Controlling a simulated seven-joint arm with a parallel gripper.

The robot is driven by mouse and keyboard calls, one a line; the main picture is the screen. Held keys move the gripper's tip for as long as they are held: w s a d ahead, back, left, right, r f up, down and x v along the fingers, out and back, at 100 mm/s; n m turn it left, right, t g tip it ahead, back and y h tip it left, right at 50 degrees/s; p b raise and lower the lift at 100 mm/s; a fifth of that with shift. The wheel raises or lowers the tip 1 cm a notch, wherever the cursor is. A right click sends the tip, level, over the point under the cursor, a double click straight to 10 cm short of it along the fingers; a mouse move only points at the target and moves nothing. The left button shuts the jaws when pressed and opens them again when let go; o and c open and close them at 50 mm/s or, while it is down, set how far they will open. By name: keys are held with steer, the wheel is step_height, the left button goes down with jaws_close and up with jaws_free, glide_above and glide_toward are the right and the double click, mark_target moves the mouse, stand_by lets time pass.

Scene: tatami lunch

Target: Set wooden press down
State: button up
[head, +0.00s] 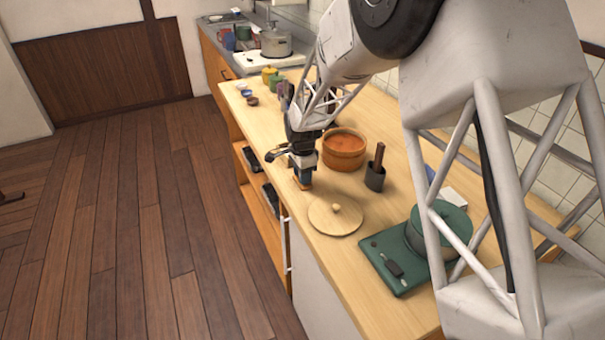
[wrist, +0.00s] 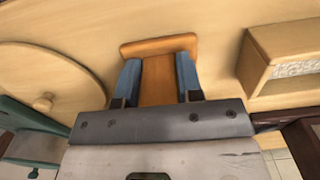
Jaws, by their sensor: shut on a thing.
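The wooden press (wrist: 158,47) is an orange-brown piece with a flat bar-like base and a narrower handle (wrist: 158,82). My gripper (wrist: 158,72) is shut on the handle, with a blue-grey finger on each side. In the head view my gripper (head: 303,172) points down near the counter's front edge. A small part of the press (head: 301,184) shows below the fingers there. The press is at or just above the counter (head: 385,215); I cannot tell whether it touches.
A round wooden lid (head: 322,217) lies nearer, left in the wrist view (wrist: 75,98). A wooden tub (head: 343,150), dark holder (head: 375,178) and green stove (head: 395,268) stand around. A wooden box (wrist: 260,70) is right of the press in the wrist view.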

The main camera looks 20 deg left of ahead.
steer(key=o, duration=0.9)
steer(key=shift+r, duration=0.15)
step_height(320, 180, up, 12)
steer(key=shift+f, duration=0.1)
stand_by(0.9)
